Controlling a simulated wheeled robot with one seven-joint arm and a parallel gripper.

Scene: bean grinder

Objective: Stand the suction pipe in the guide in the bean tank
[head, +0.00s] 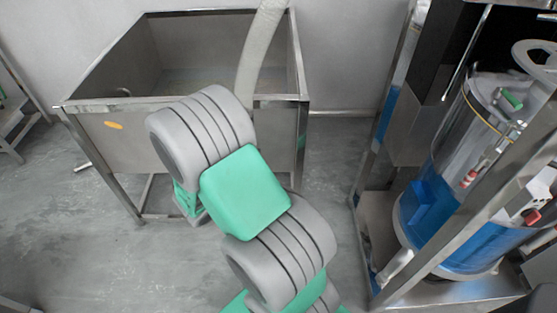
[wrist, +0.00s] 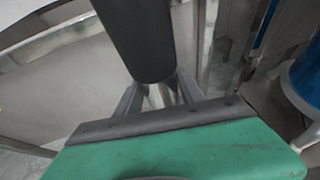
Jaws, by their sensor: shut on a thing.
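The bean tank (head: 125,138) is an open-topped steel box on legs at the left of the head view. A pale hose (head: 262,45) comes down from the top at the tank's right side, and its lower end is hidden behind my arm. In the wrist view, my gripper (wrist: 158,97) is shut on the suction pipe (wrist: 140,38), a thick dark tube with a bright metal part between the fingers. The gripper and pipe are hidden behind my arm in the head view. The pipe's lower end is out of sight. I cannot make out the guide.
A steel frame (head: 452,238) holding a clear and blue cylindrical machine (head: 440,205) stands close on the right. Grey floor (head: 342,160) lies open between it and the tank. Another steel stand (head: 22,118) shows at the far left edge.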

